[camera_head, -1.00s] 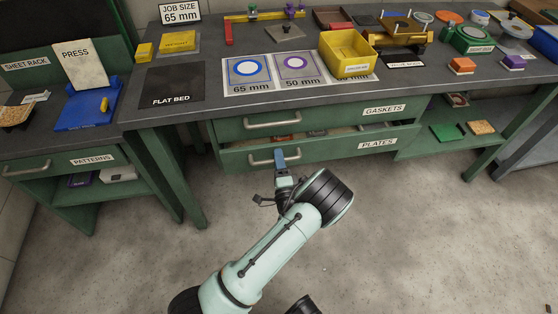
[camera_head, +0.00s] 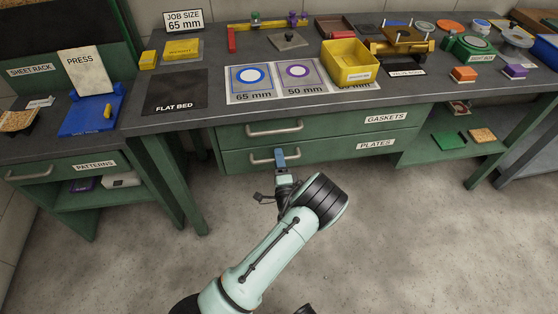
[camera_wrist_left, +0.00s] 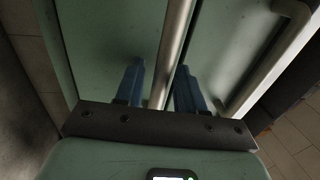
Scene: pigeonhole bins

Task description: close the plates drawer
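The plates drawer (camera_head: 325,152) is the lower green drawer under the bench, with a white PLATES label. Its front looks level with the gaskets drawer (camera_head: 345,126) above, and no inside shows. My left gripper (camera_head: 280,157) is at the right part of its metal handle (camera_head: 260,159). In the left wrist view the handle bar (camera_wrist_left: 174,45) runs between the two blue fingers of my left gripper (camera_wrist_left: 160,88). The fingers are apart, with a narrow gap on each side of the bar. The green drawer front (camera_wrist_left: 110,40) lies beyond them. My right gripper is out of view.
The bench top above holds a yellow bin (camera_head: 348,65), a flat bed mat (camera_head: 175,92) and printed size cards (camera_head: 250,80). A patterns drawer (camera_head: 60,168) is at the left. An open shelf (camera_head: 470,150) is at the right. The floor in front is clear.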

